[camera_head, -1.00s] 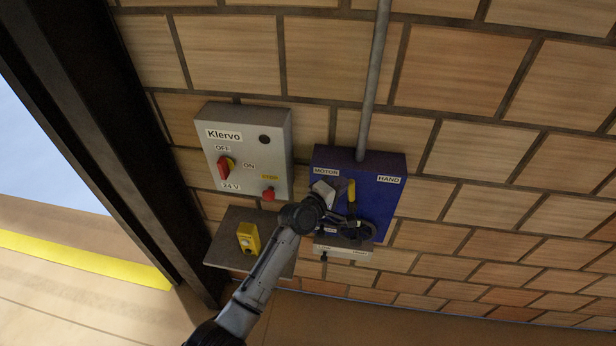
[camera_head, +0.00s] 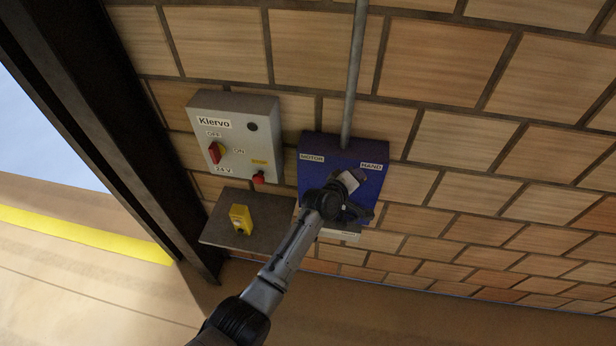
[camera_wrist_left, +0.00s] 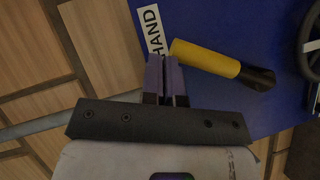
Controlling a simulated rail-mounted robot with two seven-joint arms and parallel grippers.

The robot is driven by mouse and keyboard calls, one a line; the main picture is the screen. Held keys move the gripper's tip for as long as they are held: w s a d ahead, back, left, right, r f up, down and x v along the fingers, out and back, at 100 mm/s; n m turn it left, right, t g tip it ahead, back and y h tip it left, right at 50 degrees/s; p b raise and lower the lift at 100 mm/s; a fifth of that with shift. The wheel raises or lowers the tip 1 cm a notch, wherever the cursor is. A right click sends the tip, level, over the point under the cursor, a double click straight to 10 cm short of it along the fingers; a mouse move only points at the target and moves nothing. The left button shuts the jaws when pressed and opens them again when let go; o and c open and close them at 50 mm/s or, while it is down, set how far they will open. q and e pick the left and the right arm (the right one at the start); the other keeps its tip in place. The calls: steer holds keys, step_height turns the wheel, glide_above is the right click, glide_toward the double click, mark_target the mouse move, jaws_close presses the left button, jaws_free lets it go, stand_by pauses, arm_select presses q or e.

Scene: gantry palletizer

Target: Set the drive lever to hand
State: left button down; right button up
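The blue drive box (camera_head: 318,172) is on the brick wall, with a MOTOR label (camera_head: 312,158) at its upper left and a HAND label (camera_head: 371,166) at its upper right. My left gripper (camera_head: 352,180) is in front of it and hides the lever in the head view. In the left wrist view, the yellow lever handle (camera_wrist_left: 205,58) leans with its tip close to the HAND label (camera_wrist_left: 152,30). The fingers (camera_wrist_left: 167,66) are together, beside the lever tip on its MOTOR side, not around it. I cannot tell whether they touch it. My right gripper is out of view.
A grey Klervo cabinet (camera_head: 237,108) with a red switch (camera_head: 214,153) and a red stop button (camera_head: 259,178) hangs left of the box. Below it, a shelf (camera_head: 215,232) carries a yellow device (camera_head: 240,218). A conduit (camera_head: 353,70) rises from the box. A dark wheel (camera_wrist_left: 306,55) is near the lever.

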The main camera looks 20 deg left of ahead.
arm_select(q)
steer(key=shift+d+f, duration=0.1)
steer(key=shift+d, duration=0.15)
stand_by(0.3)
steer(key=s+a+r+p, duration=0.2)
steer(key=s+a+r, duration=0.4)
steer(key=s, duration=0.3)
steer(key=shift+s+a+r+p, duration=0.2)
steer(key=shift+s+r+p, duration=0.1)
steer(key=shift+s+r, duration=0.1)
stand_by(0.3)
stand_by(0.5)
